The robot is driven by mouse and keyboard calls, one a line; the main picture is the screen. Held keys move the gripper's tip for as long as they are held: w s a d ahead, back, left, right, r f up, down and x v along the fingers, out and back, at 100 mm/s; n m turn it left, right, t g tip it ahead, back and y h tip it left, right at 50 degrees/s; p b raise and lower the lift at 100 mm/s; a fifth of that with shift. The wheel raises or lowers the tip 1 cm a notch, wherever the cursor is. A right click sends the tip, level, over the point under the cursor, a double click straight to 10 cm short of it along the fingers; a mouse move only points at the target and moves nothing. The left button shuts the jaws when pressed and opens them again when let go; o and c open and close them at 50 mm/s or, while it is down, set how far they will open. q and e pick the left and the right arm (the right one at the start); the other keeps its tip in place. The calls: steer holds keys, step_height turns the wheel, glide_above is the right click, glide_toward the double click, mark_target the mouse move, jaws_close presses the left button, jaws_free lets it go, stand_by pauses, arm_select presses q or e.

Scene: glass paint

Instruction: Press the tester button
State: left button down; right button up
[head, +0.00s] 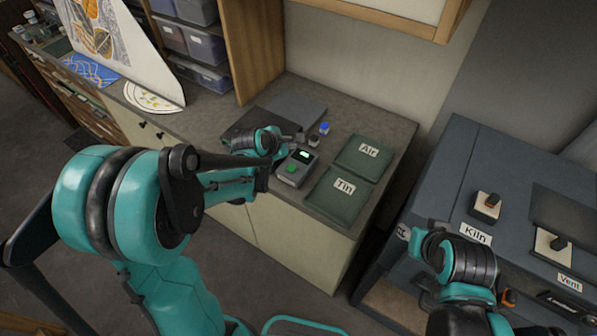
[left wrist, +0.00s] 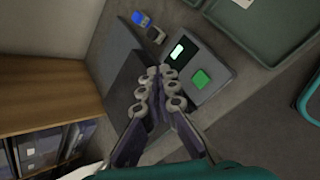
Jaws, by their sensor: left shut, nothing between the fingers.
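The tester (head: 296,167) is a small grey box with a lit screen and a green button (head: 292,169) on top. It lies on the grey counter, and its button faces up. My left gripper (head: 292,140) is over the counter just behind the tester. In the left wrist view the tester (left wrist: 208,64) and its green button (left wrist: 200,79) lie right of my fingertips (left wrist: 160,76). The fingers are together and empty. They overlap the tester's edge in that view; I cannot tell whether they touch it. My right arm shows at the lower right, but its gripper does not show.
Green trays labelled Air (head: 362,157) and Tin (head: 337,194) lie right of the tester. A shelf with bins rises behind. The kiln (head: 440,187) is at the right.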

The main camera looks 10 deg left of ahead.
arm_select(q)
steer(key=shift+w+f+n, duration=0.1)
steer(key=shift+n, duration=0.2)
steer(key=shift+f, duration=0.1)
steer(key=b, duration=0.6)
glide_above(291, 169)
step_height(291, 169, down, 8)
steer(key=shift+r, duration=0.2)
steer(key=shift+f+b, duration=0.5)
steer(key=shift+b, duration=0.05)
steer(key=shift+a, duration=0.1)
stand_by(0.5)
steer(key=shift+f+b, duration=0.4)
steer(key=shift+b, duration=0.05)
